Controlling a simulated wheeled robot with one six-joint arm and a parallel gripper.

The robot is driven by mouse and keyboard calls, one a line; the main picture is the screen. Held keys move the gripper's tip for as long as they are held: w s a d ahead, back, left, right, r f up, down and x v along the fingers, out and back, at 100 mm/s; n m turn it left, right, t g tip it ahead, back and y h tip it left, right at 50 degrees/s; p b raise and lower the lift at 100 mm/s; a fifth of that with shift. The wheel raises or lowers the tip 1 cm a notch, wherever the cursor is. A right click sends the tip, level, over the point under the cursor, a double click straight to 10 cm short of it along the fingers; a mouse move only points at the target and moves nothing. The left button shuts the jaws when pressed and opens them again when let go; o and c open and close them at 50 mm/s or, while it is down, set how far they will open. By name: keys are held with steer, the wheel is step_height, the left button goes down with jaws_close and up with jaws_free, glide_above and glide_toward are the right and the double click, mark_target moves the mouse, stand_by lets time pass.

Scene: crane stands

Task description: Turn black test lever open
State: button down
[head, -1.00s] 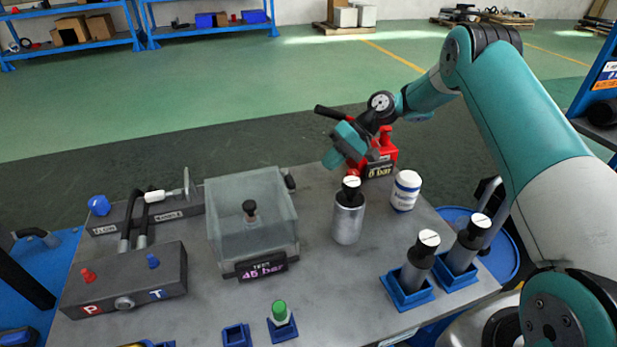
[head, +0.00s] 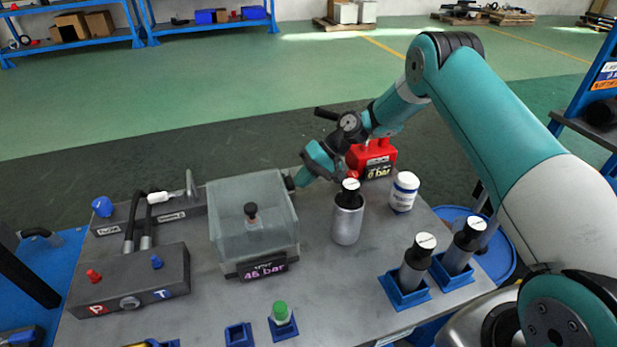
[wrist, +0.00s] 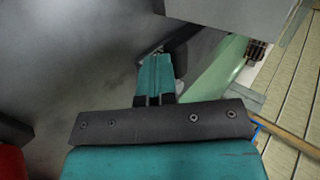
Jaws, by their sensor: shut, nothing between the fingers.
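In the wrist view the shut fingertips (wrist: 155,62) are close to a dark bar, likely the lever (wrist: 178,40). I cannot tell whether they touch.
A silver bottle (head: 347,222) and a white jar (head: 404,192) stand to the right. A hose block (head: 130,282) is at left.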

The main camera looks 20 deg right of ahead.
steer(key=shift+s+a, duration=0.15)
steer(key=shift+a, duration=0.35)
steer(key=shift+r, duration=0.1)
